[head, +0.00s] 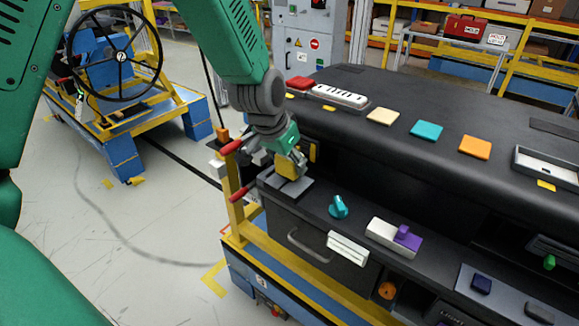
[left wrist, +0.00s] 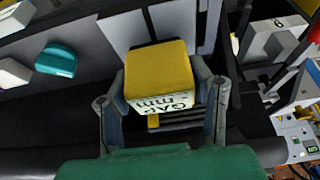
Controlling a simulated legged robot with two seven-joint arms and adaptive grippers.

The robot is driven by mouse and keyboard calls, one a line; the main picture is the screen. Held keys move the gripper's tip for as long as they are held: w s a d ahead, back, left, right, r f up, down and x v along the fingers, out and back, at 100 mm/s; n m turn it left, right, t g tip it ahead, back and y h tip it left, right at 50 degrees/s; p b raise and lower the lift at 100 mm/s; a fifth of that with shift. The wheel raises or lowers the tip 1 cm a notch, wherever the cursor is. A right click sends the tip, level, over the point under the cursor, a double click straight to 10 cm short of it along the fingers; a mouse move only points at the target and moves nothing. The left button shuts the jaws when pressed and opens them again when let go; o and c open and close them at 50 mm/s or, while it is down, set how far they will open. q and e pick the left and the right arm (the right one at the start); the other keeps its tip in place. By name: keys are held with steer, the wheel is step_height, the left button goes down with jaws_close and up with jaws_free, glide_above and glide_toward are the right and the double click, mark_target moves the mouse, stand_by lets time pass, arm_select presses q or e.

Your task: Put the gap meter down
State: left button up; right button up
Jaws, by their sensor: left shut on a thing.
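The gap meter (left wrist: 158,72) is a yellow block with a white face lettered "GAP mm". In the left wrist view it sits between the two fingers of my left gripper (left wrist: 163,98), which is shut on it. In the head view the yellow gap meter (head: 290,166) shows at the tip of my left gripper (head: 293,160), above a grey plate (head: 287,190) at the left end of the dashboard's lower ledge. I cannot tell whether its underside touches the plate. My right gripper is not in view.
A teal knob (head: 338,206) and a white block with a purple slider (head: 396,236) stand on the ledge to the right. The dark dashboard top (head: 420,105) overhangs behind. Red-handled parts (head: 231,147) stick out at the left end. Floor at left is open.

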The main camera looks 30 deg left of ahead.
arm_select(q)
steer(key=shift+s+f, duration=0.1)
steer(key=shift+f, duration=0.65)
steer(key=shift+d, duration=0.15)
steer(key=o, duration=1.3)
steer(key=shift+d, duration=0.1)
steer(key=shift+c, duration=0.2)
steer(key=shift+r, duration=0.1)
